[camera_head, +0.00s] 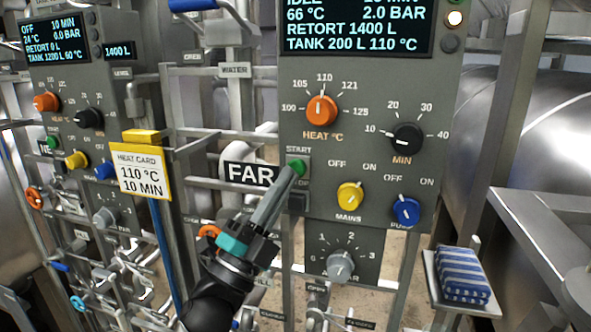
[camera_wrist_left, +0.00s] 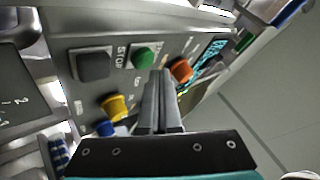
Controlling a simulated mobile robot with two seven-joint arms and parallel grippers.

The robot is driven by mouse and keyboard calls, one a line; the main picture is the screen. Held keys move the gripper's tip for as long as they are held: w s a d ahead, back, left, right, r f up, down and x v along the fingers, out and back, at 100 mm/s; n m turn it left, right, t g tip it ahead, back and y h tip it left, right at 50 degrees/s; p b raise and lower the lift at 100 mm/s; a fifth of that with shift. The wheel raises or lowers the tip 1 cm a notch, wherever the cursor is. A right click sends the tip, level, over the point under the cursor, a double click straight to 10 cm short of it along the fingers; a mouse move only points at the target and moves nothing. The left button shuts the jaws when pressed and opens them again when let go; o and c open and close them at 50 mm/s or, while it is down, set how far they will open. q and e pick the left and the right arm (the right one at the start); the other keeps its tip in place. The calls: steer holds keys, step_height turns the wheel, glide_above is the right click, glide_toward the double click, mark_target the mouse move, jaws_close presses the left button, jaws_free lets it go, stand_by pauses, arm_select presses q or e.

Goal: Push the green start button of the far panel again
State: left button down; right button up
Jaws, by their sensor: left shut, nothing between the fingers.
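The far panel (camera_head: 360,170) stands at the centre right, beside the FAR sign (camera_head: 250,174). Its green start button (camera_head: 299,165) sits under the START label; the tips of my left gripper (camera_head: 288,174) are right by it and hide part of it. In the left wrist view the green button (camera_wrist_left: 143,57) lies just beyond the shut, empty fingers (camera_wrist_left: 160,76). I cannot tell whether they touch it. The dark stop button (camera_wrist_left: 91,65) is beside it. My right gripper is out of view.
The far display (camera_head: 355,27) reads IDLE, 66 °C, 2.0 BAR. An orange heat knob (camera_head: 321,110), black minute knob (camera_head: 407,137), yellow mains knob (camera_head: 350,196) and blue knob (camera_head: 406,210) surround the button. A heat card (camera_head: 141,172) hangs left; a striped cloth (camera_head: 462,276) lies right.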

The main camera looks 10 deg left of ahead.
arm_select(q)
steer(key=shift+w, duration=0.15)
stand_by(0.3)
steer(key=shift+w, duration=0.3)
steer(key=shift+w+b, duration=0.3)
steer(key=shift+w, duration=0.35)
stand_by(0.8)
steer(key=shift+s, duration=0.1)
steer(key=shift+s+p, duration=0.3)
steer(key=shift+s, duration=0.65)
steer(key=shift+s+a+p, duration=0.1)
steer(key=shift+s+p, duration=0.3)
steer(key=shift+s, duration=2.15)
steer(key=shift+w, duration=0.1)
